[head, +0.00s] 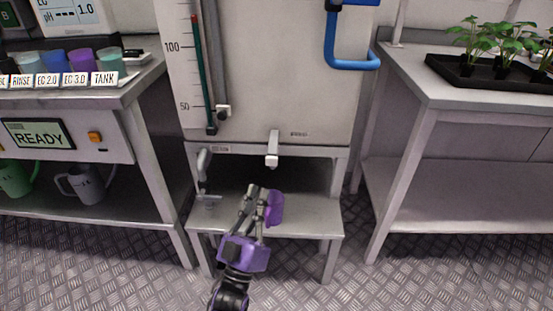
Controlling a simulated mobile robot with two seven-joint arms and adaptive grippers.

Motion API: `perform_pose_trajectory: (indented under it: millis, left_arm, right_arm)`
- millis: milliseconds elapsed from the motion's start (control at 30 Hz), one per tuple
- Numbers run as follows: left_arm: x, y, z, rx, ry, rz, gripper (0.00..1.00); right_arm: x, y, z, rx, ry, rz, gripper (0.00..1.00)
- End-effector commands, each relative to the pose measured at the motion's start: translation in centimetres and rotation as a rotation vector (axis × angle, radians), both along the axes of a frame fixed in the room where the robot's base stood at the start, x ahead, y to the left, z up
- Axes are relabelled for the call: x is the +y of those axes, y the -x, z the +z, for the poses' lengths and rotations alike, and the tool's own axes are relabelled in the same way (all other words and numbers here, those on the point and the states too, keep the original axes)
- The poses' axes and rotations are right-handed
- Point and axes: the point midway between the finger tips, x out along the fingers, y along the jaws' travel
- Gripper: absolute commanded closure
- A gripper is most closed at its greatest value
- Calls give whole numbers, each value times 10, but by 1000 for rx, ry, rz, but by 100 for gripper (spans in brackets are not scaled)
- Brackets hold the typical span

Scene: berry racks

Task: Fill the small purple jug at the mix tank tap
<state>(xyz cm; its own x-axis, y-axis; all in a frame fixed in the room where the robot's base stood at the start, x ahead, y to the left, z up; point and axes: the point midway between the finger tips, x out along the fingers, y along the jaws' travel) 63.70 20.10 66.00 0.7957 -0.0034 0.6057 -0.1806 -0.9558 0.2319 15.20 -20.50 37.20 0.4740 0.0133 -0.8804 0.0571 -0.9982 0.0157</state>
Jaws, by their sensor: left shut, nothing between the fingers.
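The small purple jug (275,208) is on the low bench (315,221) under the mix tank (290,80). Only its right part shows, because my left gripper covers its left side. The tap (273,150) sticks out from the tank's lower front, above and behind the jug in the picture. My left gripper (257,195) is shut with nothing between its fingers. It is close against the jug's left side; I cannot tell if they touch. The inside of the jug and any water are not visible. My right gripper is not in view.
At left, a bench (120,93) carries several coloured cups and a READY display (38,134); a grey jug (84,184) and a green jug (14,179) are on its lower shelf. At right, a table (460,95) holds a plant tray (470,80). A blue pipe (350,62) is on the tank.

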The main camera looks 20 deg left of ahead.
Motion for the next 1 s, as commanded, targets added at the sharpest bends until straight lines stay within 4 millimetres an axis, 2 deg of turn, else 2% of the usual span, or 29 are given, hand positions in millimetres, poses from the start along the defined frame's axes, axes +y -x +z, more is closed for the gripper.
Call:
perform_pose_trajectory:
  millis: [200,567,767,1000]
  left_arm:
    - [-5,16,15,-98,31,-54,100]
    - [-5,16,15,-98,37,-59,100]
    - [-1,2,13,-96,37,-59,100]
    - [8,-31,12,-97,36,-58,100]
  right_arm:
    - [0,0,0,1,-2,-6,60]
    - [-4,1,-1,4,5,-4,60]
    - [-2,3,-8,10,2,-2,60]
    - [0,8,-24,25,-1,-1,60]
